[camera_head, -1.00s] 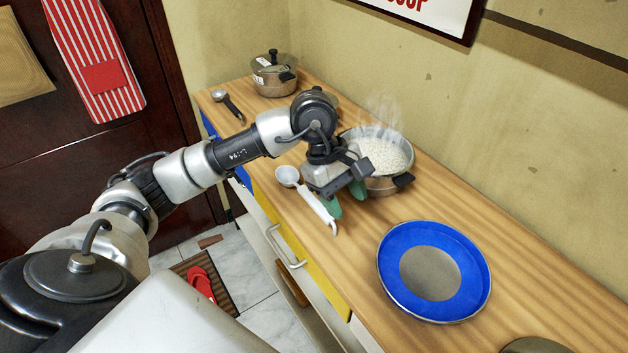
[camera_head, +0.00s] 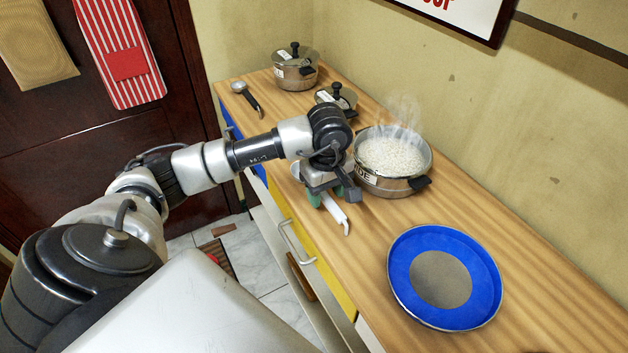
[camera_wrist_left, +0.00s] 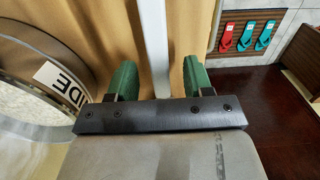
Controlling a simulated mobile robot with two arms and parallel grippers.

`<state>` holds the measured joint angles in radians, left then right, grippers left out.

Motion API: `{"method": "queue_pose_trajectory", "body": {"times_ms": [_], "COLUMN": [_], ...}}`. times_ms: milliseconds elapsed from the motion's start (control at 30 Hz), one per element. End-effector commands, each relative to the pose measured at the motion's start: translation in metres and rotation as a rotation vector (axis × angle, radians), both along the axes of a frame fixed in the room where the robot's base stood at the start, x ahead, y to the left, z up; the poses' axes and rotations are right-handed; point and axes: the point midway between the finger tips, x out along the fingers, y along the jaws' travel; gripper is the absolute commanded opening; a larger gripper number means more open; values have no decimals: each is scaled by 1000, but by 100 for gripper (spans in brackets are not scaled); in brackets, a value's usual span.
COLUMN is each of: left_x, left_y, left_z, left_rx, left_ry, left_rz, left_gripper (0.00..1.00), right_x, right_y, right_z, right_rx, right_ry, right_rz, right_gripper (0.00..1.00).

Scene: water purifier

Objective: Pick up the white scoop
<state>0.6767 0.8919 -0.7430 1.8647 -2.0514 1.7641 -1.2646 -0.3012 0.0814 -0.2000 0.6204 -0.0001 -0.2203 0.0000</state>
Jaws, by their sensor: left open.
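The white scoop (camera_head: 335,214) lies on the wooden counter near its front edge, in front of the steaming pot. Its handle end shows in the head view; its bowl is mostly hidden by my left gripper (camera_head: 328,198). In the left wrist view the scoop's white handle (camera_wrist_left: 154,45) runs between the two green fingers of my left gripper (camera_wrist_left: 156,78). The fingers are open, with a gap on both sides of the handle. My right gripper is in neither view.
A pot of white grains (camera_head: 392,158) steams right beside the gripper. A blue plate (camera_head: 410,290) lies nearer on the counter (camera_head: 500,235). A lidded pot (camera_head: 295,72), a lid (camera_head: 336,97) and a dark-handled ladle (camera_head: 252,101) are farther back. A drawer handle (camera_head: 296,245) juts out in front.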

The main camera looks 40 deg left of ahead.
Motion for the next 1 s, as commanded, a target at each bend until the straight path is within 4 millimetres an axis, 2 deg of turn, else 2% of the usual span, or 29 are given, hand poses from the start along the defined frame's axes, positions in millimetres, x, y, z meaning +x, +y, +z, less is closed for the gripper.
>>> {"method": "queue_pose_trajectory", "body": {"times_ms": [133, 400, 733, 1000], "left_x": [0, 0, 0, 0], "left_y": [0, 0, 0, 0], "left_z": [-16, -19, -19, -18], "left_rx": [-1, -1, -1, -1], "left_ry": [0, -2, -2, -2], "left_rz": [1, 0, 1, 1], "left_gripper": [51, 51, 0, 0], "right_x": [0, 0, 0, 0], "right_y": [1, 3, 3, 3], "right_z": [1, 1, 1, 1], "right_rx": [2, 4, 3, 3], "right_ry": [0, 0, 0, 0], "right_rz": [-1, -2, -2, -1], "right_gripper": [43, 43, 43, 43]}}
